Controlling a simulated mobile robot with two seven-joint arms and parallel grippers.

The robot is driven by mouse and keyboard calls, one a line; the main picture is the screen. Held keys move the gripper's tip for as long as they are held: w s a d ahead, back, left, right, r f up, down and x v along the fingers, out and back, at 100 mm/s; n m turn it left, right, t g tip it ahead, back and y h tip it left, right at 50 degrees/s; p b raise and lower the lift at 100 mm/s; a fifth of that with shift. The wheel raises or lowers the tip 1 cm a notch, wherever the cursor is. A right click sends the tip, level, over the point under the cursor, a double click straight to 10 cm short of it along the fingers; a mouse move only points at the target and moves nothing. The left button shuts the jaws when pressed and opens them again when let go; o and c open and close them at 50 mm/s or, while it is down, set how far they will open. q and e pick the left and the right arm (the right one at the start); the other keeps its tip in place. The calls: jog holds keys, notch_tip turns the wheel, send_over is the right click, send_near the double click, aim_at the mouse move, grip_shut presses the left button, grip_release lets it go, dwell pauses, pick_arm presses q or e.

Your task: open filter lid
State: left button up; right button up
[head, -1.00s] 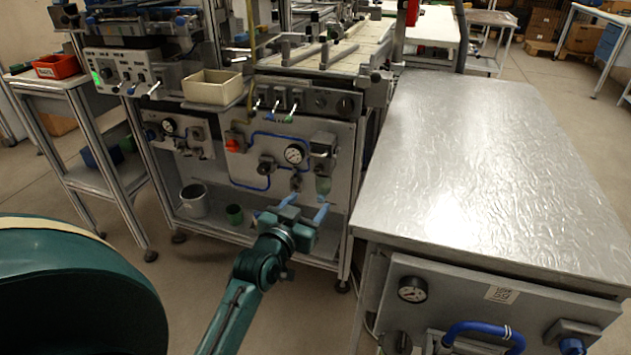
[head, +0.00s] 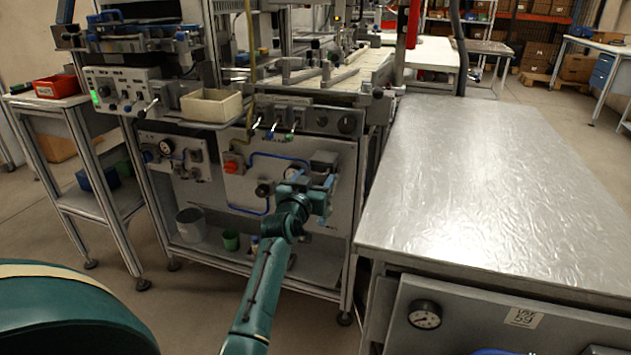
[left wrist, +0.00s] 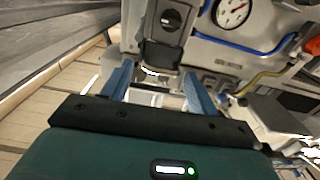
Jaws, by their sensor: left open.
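The filter unit (head: 323,159) is a grey block on the machine's front panel, right of the pressure gauge. Its lower part is hidden behind my gripper in the head view. My left gripper (head: 312,180) is open in front of the panel, just below the block's visible top. In the left wrist view the filter unit (left wrist: 165,40) is dark grey with a round mark, beyond the blue fingers of my left gripper (left wrist: 160,82). The fingers are spread with nothing held between them. I cannot tell whether they touch the filter. My right gripper is not in view.
The gauge (left wrist: 232,12) and blue hose (left wrist: 240,45) sit beside the filter. A red knob (head: 233,164) is further left on the panel. A beige bin (head: 212,105) stands above. A metal-topped bench (head: 490,170) is close on the right. A grey bucket (head: 190,225) stands below.

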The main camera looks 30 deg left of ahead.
pick_arm(q)
jog(key=shift+w+a, duration=0.15)
jog(key=shift+w, duration=0.45)
jog(key=shift+c, duration=0.6)
jog(key=c, duration=1)
